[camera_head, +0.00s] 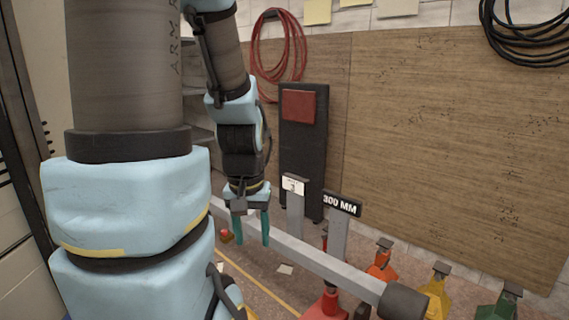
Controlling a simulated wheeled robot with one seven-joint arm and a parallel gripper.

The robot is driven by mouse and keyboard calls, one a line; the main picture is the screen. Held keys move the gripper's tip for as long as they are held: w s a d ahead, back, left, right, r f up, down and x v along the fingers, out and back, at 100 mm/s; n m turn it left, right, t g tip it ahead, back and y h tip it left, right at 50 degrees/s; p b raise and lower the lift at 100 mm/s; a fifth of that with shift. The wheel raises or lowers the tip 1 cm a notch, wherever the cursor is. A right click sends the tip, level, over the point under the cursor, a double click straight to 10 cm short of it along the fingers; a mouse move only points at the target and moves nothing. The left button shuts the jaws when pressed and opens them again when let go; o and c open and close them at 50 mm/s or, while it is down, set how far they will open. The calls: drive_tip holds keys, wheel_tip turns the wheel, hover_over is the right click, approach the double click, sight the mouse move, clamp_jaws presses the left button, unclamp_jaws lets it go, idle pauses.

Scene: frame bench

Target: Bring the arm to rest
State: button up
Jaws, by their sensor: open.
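My gripper (252,228) hangs pointing down in the middle of the head view. The gripper is close to a long grey bar (310,258) that runs from the centre toward the lower right. I cannot tell whether the fingers touch the bar or hang in front of it. My arm comes down from the top of the view, bent at its joints. My large blue and grey arm links cover much of the left side.
Two grey uprights stand by the bar; one bears a "300 MM" sign (342,204). Red, orange, yellow (438,290) and green (499,308) stands are at lower right. A dark panel (303,150) and red coiled cable (279,50) are behind. A wooden board (455,140) covers the wall.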

wheel_tip(320, 180, up, 16)
drive_tip(key=p, duration=1.3)
drive_tip(key=shift+p, duration=0.35)
drive_tip(key=shift+w+a, duration=0.1)
